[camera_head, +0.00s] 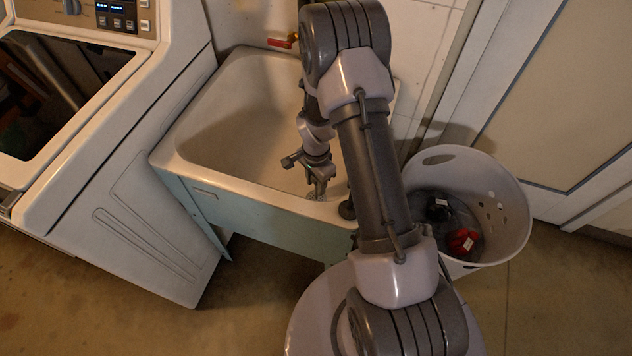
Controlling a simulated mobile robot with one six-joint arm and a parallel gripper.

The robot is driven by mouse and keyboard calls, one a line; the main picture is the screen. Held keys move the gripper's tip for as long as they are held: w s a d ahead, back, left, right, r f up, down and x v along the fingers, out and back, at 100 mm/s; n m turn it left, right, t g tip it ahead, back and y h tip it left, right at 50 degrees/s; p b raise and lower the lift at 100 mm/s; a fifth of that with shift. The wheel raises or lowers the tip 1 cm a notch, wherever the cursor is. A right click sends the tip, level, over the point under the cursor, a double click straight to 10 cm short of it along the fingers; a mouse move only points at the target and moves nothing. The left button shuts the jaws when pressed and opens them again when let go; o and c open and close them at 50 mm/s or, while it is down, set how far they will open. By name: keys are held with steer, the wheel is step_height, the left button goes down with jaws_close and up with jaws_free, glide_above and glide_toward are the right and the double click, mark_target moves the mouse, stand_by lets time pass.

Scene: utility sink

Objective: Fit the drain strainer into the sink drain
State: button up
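The off-white utility sink (255,112) stands in the middle, with its basin open upward. My arm reaches over it from the front. My gripper (318,190) points down at the basin's front right, close to the inner front wall. A small greyish metal shape (312,196) shows at the fingertips; it may be the drain strainer, but it is too small to be sure. Whether the fingers are closed on it cannot be told. The sink drain is not visible; my arm and the front wall hide part of the basin floor.
A small dark round object (347,210) sits on the sink's front rim beside my arm. A washing machine (120,190) stands at the left. A white perforated basket (485,195) with dark and red items stands at the right. A red-handled tap (283,42) is at the back wall.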

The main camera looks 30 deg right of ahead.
steer(key=shift+o, duration=0.8)
steer(key=shift+r, duration=0.1)
step_height(320, 180, up, 17)
steer(key=p, duration=0.7)
steer(key=shift+r, duration=0.15)
steer(key=s+a+r+n+t, duration=0.2)
steer(key=s+a+r+n, duration=0.1)
steer(key=r, duration=0.7)
steer(key=s+a+r+n+t, duration=0.1)
steer(key=s+a+r+n, duration=0.2)
steer(key=r, duration=0.8)
steer(key=s+a+r+n+t+y, duration=0.1)
steer(key=s+a+r+n, duration=0.1)
steer(key=s, duration=0.4)
steer(key=s+a+r+n+t+y, duration=0.1)
steer(key=s+a+r+n, duration=0.1)
steer(key=s+a+r, duration=0.3)
steer(key=shift+s+r+n+t, duration=0.3)
steer(key=shift+s+t, duration=0.1)
steer(key=shift+s, duration=0.85)
